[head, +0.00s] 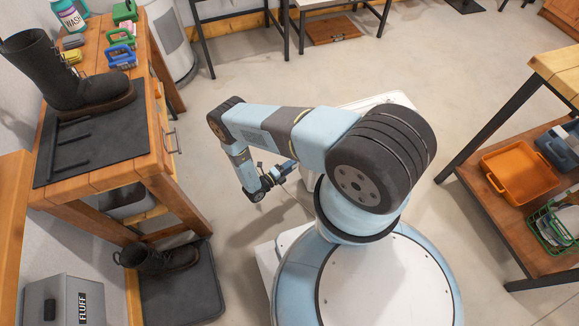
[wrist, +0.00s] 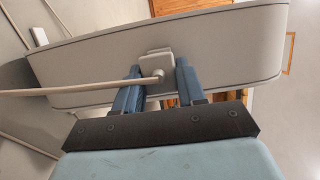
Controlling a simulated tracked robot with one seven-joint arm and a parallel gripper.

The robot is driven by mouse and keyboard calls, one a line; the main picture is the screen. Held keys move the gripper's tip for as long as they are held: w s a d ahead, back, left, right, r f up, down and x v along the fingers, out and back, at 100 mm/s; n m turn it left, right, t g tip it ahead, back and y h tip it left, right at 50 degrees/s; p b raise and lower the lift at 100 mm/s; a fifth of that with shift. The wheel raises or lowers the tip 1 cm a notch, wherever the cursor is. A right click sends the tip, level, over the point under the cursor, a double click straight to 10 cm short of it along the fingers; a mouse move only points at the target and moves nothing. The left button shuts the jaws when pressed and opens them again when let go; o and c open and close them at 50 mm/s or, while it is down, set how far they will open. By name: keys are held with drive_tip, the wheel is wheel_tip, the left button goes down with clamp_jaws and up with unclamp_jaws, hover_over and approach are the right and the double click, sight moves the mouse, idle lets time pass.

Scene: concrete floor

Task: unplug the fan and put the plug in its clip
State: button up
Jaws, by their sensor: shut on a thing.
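My gripper (wrist: 158,88) is shut on a small pale grey plug (wrist: 157,62), with one blue finger on each side of it. A pale cable (wrist: 85,93) runs from the plug out to the left of the wrist view. Behind the plug is a broad pale grey surface with rounded ends; I cannot tell what it belongs to, or whether the plug touches it. In the head view my gripper (head: 285,170) is low above the floor, and the plug is too small to make out there. I cannot pick out the fan or the clip with certainty.
A wooden bench (head: 110,180) with a dark boot (head: 65,75) stands on the left. Another boot (head: 160,257) is on a dark tray (head: 180,305) below. A shelf unit with an orange tray (head: 520,170) stands on the right. The concrete floor between is largely clear.

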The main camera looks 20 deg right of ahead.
drive_tip(key=shift+d, duration=0.7)
drive_tip(key=o, duration=1.2)
drive_tip(key=shift+o, duration=0.2)
drive_tip(key=v, duration=1.4)
drive_tip(key=shift+d, duration=0.1)
